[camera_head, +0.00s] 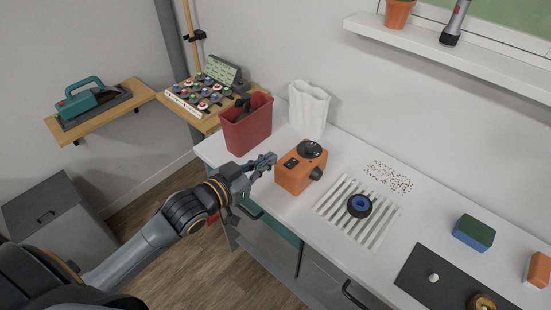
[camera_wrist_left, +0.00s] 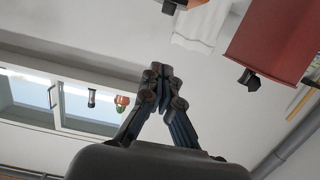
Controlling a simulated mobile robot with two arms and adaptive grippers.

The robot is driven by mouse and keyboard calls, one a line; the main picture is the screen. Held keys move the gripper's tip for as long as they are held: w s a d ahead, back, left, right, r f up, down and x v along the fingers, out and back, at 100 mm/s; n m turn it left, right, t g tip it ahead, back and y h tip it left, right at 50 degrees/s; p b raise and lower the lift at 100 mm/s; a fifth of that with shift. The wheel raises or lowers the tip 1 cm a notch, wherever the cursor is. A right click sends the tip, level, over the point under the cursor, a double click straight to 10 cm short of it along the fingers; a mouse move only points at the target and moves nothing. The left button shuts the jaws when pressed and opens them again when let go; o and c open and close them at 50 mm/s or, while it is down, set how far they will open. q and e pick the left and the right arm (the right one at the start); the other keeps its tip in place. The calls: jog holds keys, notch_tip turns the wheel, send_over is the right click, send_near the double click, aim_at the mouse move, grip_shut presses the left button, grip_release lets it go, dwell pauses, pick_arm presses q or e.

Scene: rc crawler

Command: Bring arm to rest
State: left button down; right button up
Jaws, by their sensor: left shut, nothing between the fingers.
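My left gripper (camera_head: 265,163) reaches in from the left in the head view. It is shut and empty, near the front left edge of the white counter (camera_head: 250,178), just left of an orange box with a black round top (camera_head: 296,172). In the left wrist view the gripper's fingertips (camera_wrist_left: 162,72) meet, with nothing between them. That view is turned, with the window and wall behind the fingers. My right gripper is in neither view.
A red bin (camera_head: 247,125) and a white bag-like container (camera_head: 308,110) stand behind my gripper. A white slatted rack (camera_head: 335,205) holds a black and blue wheel (camera_head: 359,205). A green and blue sponge (camera_head: 474,232) and dark mat (camera_head: 415,273) lie right.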

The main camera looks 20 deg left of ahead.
pick_arm(q)
jog(key=shift+s+r, duration=0.1)
jog(key=shift+s, duration=0.05)
dwell(0.4)
jog(key=s+f+n+g+y, duration=0.1)
jog(key=s+f+g+y, duration=0.2)
jog(key=s+f+g, duration=0.65)
jog(key=s+f+n+g+y, duration=0.15)
jog(key=s+f, duration=0.55)
jog(key=s, duration=0.7)
notch_tip(320, 180, down, 25)
jog(key=g, duration=0.2)
jog(key=s+a+f+g, duration=0.1)
jog(key=s+a+f, duration=0.1)
jog(key=s+f, duration=1.5)
jog(key=shift+s+a+m+y, duration=0.3)
jog(key=shift+s+m+y, duration=0.1)
jog(key=shift+m+y, duration=0.05)
